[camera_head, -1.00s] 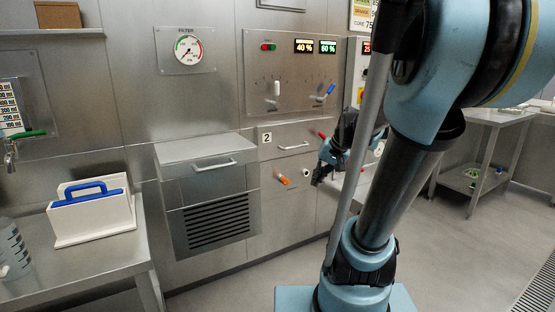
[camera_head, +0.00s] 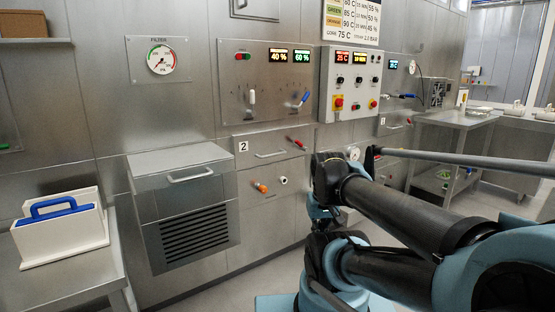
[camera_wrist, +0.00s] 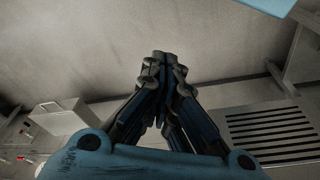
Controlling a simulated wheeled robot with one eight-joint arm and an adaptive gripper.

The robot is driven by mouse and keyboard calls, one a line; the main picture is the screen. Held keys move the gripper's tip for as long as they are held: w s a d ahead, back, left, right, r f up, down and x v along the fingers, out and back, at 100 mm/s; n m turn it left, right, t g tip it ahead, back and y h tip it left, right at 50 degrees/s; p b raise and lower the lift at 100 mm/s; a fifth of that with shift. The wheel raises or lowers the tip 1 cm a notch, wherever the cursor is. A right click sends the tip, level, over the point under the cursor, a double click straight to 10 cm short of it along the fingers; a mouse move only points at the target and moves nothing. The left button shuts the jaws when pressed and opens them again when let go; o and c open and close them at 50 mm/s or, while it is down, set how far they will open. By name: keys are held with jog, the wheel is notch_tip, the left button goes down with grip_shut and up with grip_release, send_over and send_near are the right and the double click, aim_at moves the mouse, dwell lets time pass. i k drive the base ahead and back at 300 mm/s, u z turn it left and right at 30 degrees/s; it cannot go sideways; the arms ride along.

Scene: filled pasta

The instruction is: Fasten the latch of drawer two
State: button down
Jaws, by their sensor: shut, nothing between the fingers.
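Drawer two (camera_head: 270,153) is a flat steel front with a "2" label and a bar handle, below the lever panel in the head view. It looks closed. A small red-handled latch (camera_head: 298,143) sits at its upper right; whether it is fastened is too small to tell. My gripper (camera_wrist: 161,55) shows in the wrist view with its fingers together and nothing between them. It points at bare grey floor and touches nothing visible. In the head view my gripper is not clearly visible, and my folded arm is to the right of the drawer.
A steel unit with a vent grille (camera_head: 194,235) projects at left, also seen in the wrist view (camera_wrist: 270,130). A side table (camera_head: 75,275) holds a white holder with a blue handle (camera_head: 62,240).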

aim_at(300, 145)
jog(key=z, duration=0.8)
jog(key=k, duration=0.8)
jog(key=u, duration=0.65)
jog(key=i, duration=1)
